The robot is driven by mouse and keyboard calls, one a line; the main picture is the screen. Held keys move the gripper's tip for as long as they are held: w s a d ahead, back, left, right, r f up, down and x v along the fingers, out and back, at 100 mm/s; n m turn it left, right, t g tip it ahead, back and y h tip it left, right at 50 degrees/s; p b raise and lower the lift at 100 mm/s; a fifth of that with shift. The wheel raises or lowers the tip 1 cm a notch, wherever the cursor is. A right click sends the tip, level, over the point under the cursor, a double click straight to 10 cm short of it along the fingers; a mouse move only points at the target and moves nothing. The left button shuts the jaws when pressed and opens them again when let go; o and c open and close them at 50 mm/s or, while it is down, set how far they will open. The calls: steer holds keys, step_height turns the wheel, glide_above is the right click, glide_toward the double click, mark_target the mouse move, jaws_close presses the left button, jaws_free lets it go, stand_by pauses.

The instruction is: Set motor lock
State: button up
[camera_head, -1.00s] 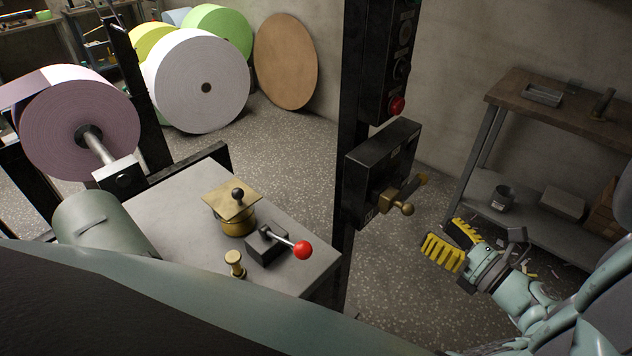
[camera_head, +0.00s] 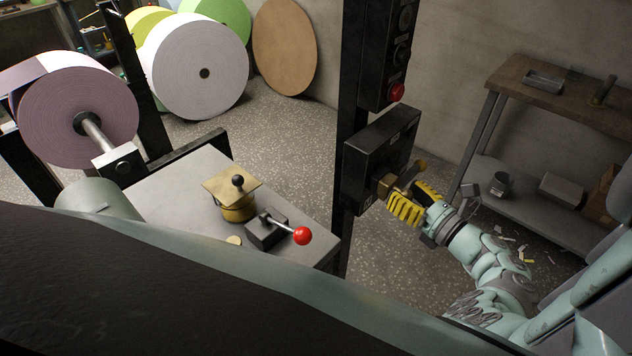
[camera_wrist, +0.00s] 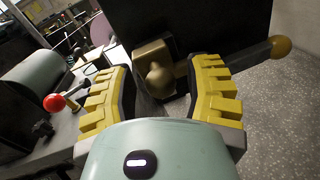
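A black box (camera_head: 378,160) on the dark upright post carries a brass fitting (camera_head: 386,184) with a lever (camera_head: 415,170); no label I can read names it as the motor lock. In the wrist view the brass fitting (camera_wrist: 154,77) has a rounded knob facing me, and the lever (camera_wrist: 255,56) slants up to the right to a ball end. My gripper (camera_head: 418,203) is in front of the fitting. In the wrist view my gripper (camera_wrist: 160,92) has its yellow ribbed fingers wide apart, with the knob showing between them and nothing held. Contact with the lever cannot be told.
A grey table (camera_head: 165,205) at left bears a brass-topped device (camera_head: 236,192) and a red-ball lever (camera_head: 302,235). A red button (camera_head: 397,92) is above the box. A workbench (camera_head: 560,97) stands right. Large rolls (camera_head: 195,75) are at the back.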

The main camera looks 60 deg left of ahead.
jaws_close()
stand_by(0.3)
steer(key=shift+w+a+b, duration=0.2)
steer(key=shift+w+b, duration=0.05)
steer(key=shift+w, duration=0.6)
steer(key=shift+w+a+b, duration=0.2)
steer(key=shift+w, duration=0.7)
steer(key=shift+w+a+b, duration=0.2)
steer(key=shift+w+b, duration=0.05)
steer(key=shift+w, duration=0.6)
steer(key=shift+c, duration=0.5)
jaws_free()
steer(key=shift+w+r, duration=0.1)
steer(key=shift+w, duration=0.05)
steer(key=shift+o, duration=1.3)
steer(key=d, duration=1.2)
steer(key=shift+w, duration=0.15)
